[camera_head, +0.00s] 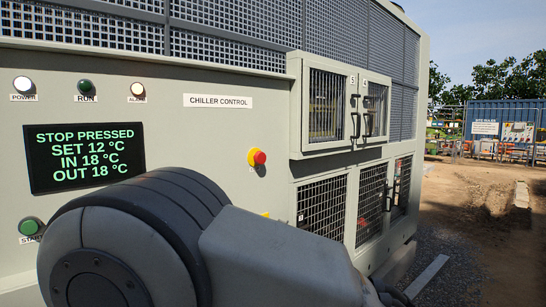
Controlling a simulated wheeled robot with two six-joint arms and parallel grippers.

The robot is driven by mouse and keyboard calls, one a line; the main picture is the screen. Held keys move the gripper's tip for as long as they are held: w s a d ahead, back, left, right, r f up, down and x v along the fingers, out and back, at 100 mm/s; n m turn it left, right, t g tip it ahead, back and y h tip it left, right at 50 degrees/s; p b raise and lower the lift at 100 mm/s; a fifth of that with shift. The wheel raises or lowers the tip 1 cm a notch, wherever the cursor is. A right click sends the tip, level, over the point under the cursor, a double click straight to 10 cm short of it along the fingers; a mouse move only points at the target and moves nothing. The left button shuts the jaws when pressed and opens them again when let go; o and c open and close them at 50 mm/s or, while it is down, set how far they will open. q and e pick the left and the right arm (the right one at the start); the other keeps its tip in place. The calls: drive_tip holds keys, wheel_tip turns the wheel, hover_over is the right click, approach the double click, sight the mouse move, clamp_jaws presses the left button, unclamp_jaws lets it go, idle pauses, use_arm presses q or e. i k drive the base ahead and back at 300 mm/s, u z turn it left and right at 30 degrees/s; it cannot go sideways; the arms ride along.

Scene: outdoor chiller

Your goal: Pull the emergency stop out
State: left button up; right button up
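The emergency stop (259,157) is a red mushroom button on a yellow base. It sits on the grey chiller control panel (215,130), right of centre and below the "CHILLER CONTROL" label. It is in plain view and nothing touches it. The display (85,155) reads "STOP PRESSED", set 12 °C, in 18 °C, out 18 °C. One of my arms fills the lower middle, in front of the panel, and hides its lower part. I make out neither gripper's fingers.
A green start button (29,226) is at lower left, beside my arm. Power, run and alarm lamps line the top left. Mesh-fronted cabinet doors (345,105) with black handles stand out to the right of the stop. Open dirt ground (480,220) lies at far right.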

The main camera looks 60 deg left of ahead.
sight(259, 157)
drive_tip(key=u, duration=0.35)
drive_tip(key=i, duration=0.7)
drive_tip(key=u, duration=0.6)
